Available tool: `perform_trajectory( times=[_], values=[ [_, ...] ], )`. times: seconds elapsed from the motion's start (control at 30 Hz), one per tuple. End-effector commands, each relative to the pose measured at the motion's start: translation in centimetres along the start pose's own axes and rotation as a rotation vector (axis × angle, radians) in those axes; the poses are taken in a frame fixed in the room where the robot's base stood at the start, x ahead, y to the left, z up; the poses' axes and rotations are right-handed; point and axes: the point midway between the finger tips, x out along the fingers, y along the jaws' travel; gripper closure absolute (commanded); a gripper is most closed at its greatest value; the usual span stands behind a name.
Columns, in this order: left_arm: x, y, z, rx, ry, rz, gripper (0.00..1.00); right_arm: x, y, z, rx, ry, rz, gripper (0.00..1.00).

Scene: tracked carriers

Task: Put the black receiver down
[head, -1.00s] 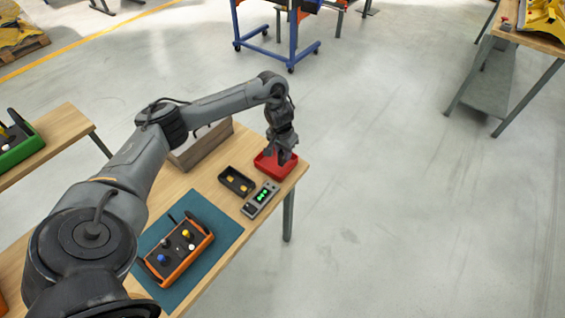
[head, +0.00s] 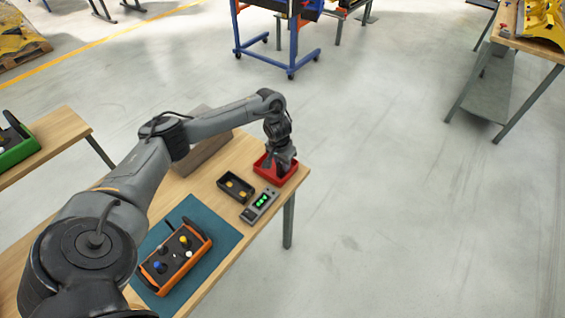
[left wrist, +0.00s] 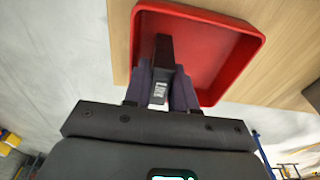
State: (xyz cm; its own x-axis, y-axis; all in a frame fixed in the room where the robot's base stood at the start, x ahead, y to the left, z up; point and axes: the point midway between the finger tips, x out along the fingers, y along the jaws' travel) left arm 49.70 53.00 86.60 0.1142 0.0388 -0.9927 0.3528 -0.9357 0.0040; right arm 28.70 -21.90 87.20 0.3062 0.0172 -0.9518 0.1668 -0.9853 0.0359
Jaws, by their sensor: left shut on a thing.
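My left gripper (head: 279,165) reaches down at the red tray (head: 272,179) near the far right end of the wooden table. In the left wrist view the gripper (left wrist: 162,88) is shut on the black receiver (left wrist: 163,52), a slim dark block with a small white label. The receiver is between the fingers and overlaps the inside of the red tray (left wrist: 205,14). Whether it touches the tray floor I cannot tell. In the head view the gripper mostly hides the receiver. My right gripper is not in view.
A black bin (head: 236,187) with yellowish pieces and a grey device with green lights (head: 259,205) sit beside the red tray. An orange-edged control box (head: 176,257) lies on a teal mat (head: 220,232). A grey-brown box stands behind my arm.

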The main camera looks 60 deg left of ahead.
Motion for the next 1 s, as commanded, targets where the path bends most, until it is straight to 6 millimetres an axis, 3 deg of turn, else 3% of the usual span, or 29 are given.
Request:
perform_trajectory(
  times=[0.1,0.47,0.67,1.0],
  values=[
    [0.0,0.0,0.0,0.000,0.000,0.000,0.64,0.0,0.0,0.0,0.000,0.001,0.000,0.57],
    [-0.3,0.0,-0.1,-0.001,0.001,0.000,0.64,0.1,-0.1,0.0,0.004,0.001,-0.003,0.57],
    [-2.9,0.0,-0.1,0.001,0.002,0.000,0.64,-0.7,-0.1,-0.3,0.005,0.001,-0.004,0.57],
    [-9.5,0.0,-0.2,0.001,0.002,-0.001,0.64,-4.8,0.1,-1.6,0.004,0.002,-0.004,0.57]
  ],
)
